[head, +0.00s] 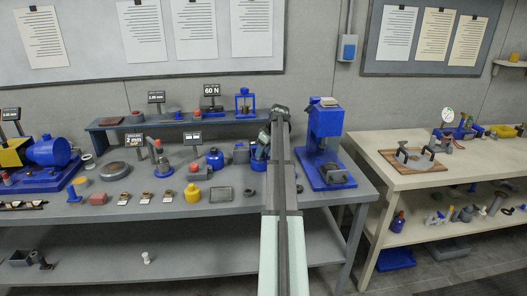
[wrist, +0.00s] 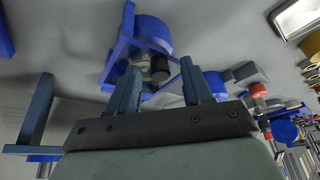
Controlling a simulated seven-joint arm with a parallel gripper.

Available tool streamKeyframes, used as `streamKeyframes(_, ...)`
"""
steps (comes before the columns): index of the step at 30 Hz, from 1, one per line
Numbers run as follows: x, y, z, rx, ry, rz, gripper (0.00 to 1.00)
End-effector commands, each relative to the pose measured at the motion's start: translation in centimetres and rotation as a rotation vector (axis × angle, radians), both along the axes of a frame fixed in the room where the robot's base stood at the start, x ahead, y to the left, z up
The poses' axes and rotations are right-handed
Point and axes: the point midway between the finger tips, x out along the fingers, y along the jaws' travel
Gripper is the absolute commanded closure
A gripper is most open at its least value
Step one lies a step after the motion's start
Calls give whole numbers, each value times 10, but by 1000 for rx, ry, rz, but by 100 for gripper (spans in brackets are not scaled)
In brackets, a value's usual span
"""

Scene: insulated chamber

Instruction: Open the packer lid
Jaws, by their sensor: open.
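No label that I can read names the packer, so I cannot tell for certain which device it is or how its lid stands. A blue device with a round blue body (wrist: 152,32) and a blue frame lies just beyond my fingers in the wrist view. My gripper (wrist: 157,64) is open, with a dark cylinder and a pale part showing between and beyond its fingers. I see no contact. In the head view my arm reaches over the grey bench, and its end hides part of what stands there. A tall blue machine (head: 325,125) stands just right of my arm.
The grey bench (head: 100,215) holds several small parts, blue devices and a blue motor unit (head: 50,152) at far left. A raised shelf (head: 130,122) runs along its back. A beige table (head: 370,150) stands to the right across a gap.

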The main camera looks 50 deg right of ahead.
Motion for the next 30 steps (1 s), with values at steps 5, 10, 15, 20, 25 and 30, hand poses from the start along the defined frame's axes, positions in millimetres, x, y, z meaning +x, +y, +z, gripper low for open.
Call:
streamKeyframes(5,0,0,0,0,0,0,50)
streamKeyframes(10,0,0,0,0,0,0,60)
streamKeyframes(15,0,0,0,0,0,0,76)
streamKeyframes(20,0,0,0,0,0,0,91)
streamKeyframes(25,0,0,0,0,-1,0,100)
streamKeyframes(30,0,0,0,0,-1,0,100)
